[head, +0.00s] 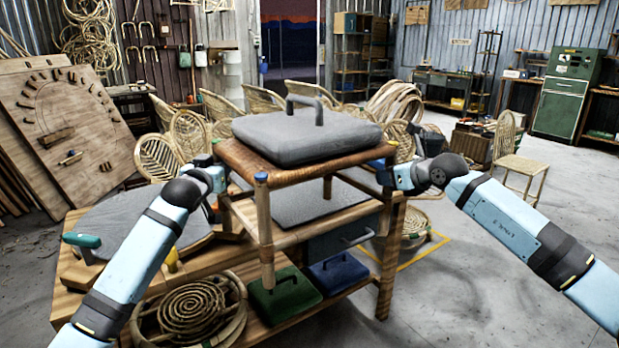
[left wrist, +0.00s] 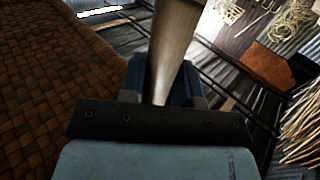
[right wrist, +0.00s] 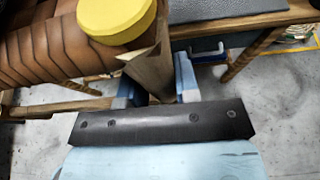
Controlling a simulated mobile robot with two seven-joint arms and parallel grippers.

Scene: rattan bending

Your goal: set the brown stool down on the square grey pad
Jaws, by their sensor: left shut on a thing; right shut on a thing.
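The brown stool (head: 228,158) has a woven seat and wooden legs, and it looks roughly level. A thick grey cushion with a handle (head: 305,135) rests on its seat. The square grey pad (head: 305,203) lies on the bench, seen below the seat and partly hidden by it. The near stool leg crosses in front of the bench edge; whether the feet touch anything is hidden or unclear. My left gripper (head: 218,182) is shut on a stool leg (left wrist: 172,50) at the left. My right gripper (head: 388,177) is shut on another leg (right wrist: 150,72) at the right, below a yellow cap (right wrist: 115,15).
The wooden bench (head: 345,222) carries a round grey slab (head: 125,225) and a teal-handled tool (head: 82,241) at left. Its lower shelf holds a rattan coil (head: 195,310), a green block (head: 285,295) and a blue block (head: 338,272).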

